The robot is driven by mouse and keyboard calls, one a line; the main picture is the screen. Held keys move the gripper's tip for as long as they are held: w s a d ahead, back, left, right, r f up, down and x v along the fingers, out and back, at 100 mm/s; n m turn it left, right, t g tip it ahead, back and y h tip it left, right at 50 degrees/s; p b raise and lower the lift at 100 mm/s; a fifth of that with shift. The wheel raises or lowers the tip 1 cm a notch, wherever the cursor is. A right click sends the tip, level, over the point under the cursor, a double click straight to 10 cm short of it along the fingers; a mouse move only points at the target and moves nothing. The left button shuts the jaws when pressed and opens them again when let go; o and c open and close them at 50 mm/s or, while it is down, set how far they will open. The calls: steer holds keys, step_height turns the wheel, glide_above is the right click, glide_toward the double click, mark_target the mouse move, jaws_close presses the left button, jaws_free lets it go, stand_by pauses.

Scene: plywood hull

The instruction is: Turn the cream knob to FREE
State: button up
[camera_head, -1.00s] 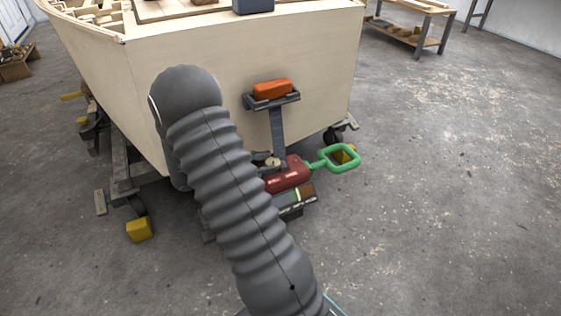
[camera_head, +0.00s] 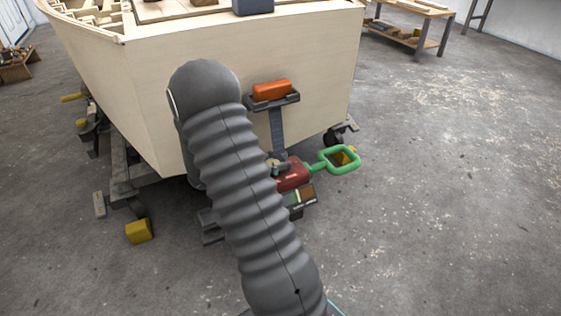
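A small cream knob (camera_head: 271,163) shows in the head view, low in front of the hull. It sits at the left end of a red housing (camera_head: 292,176), close beside the right edge of my grey arm. Its marking and which way it points are too small to read. A small plate with pale, green and brown parts (camera_head: 303,195) lies just below the red housing. My arm covers the left part of this assembly. My gripper is hidden behind my arm, so its place relative to the knob does not show.
A green loop handle (camera_head: 340,160) sticks out right of the red housing. An orange block (camera_head: 271,90) rests on a dark bracket above. The plywood hull (camera_head: 300,55) stands behind. A yellow block (camera_head: 139,231) is at lower left.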

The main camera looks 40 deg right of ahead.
steer(key=shift+w+a, duration=0.1)
stand_by(0.4)
steer(key=shift+o, duration=0.2)
steer(key=shift+w+r+n+t+h+p, duration=0.1)
steer(key=shift+n+t+h+p, duration=0.3)
steer(key=shift+n+t+p, duration=0.45)
steer(key=n+t, duration=0.1)
steer(key=t, duration=0.1)
steer(key=n+t, duration=0.1)
steer(key=t, duration=0.1)
steer(key=shift+w+h+p, duration=0.2)
steer(key=shift+h+p, duration=0.15)
steer(key=shift+h, duration=0.05)
steer(key=n+t, duration=0.2)
steer(key=t, duration=0.1)
steer(key=n+t, duration=0.1)
steer(key=t, duration=0.1)
steer(key=shift+w+f+n+b, duration=0.2)
steer(key=shift+w+n+b, duration=0.05)
steer(key=shift+w+b, duration=0.05)
steer(key=shift+w+n+t+y+b, duration=0.15)
steer(key=shift+n+t+y+b, duration=0.2)
steer(key=shift+n+t, duration=0.5)
steer(key=shift+w+n+t+y+b, duration=0.1)
steer(key=shift+n+t+y+b, duration=0.25)
steer(key=shift+t, duration=0.85)
steer(key=shift+c, duration=0.2)
steer(key=o, duration=0.9)
steer(key=shift+o, duration=0.2)
